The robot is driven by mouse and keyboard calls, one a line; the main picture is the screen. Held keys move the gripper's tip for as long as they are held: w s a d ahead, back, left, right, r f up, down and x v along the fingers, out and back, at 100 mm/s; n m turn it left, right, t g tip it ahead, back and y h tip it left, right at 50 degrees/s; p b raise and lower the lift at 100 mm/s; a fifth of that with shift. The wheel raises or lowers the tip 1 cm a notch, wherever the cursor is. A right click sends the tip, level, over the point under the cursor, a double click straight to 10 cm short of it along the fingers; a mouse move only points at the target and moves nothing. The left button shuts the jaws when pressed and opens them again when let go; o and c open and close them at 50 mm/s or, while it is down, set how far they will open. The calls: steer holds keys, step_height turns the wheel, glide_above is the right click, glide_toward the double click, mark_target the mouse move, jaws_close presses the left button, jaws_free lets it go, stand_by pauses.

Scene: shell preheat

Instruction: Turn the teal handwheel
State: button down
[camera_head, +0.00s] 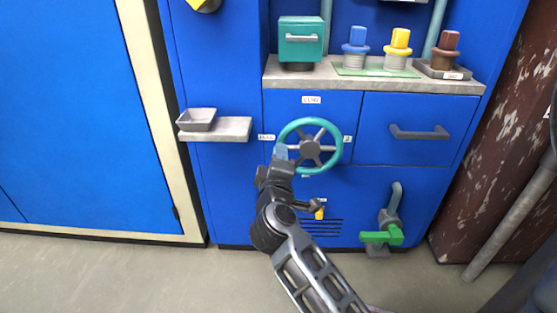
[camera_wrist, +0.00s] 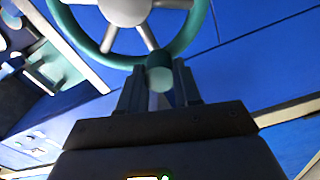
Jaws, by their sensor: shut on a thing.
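The teal handwheel (camera_head: 310,147) is on the front of the blue cabinet, with a grey hub and spokes. It also shows at the top of the wrist view (camera_wrist: 126,10), partly cut off. My gripper (camera_head: 281,158) is at the wheel's lower left rim, reaching up from below. In the wrist view my gripper (camera_wrist: 160,84) has its two fingers on either side of a short teal piece at the rim, and is shut on it. My wrist and fingers hide a little of the rim in the head view.
A grey drawer handle (camera_head: 419,132) is right of the wheel. Below are a green-handled valve (camera_head: 382,237) and a small yellow part (camera_head: 319,214). A ledge (camera_head: 230,130) with a grey tray (camera_head: 196,119) juts out at left. A counter (camera_head: 300,78) is above.

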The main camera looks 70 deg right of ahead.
steer(key=c, duration=0.8)
jaws_free()
steer(key=shift+v, duration=3.85)
steer(key=shift+a, duration=0.1)
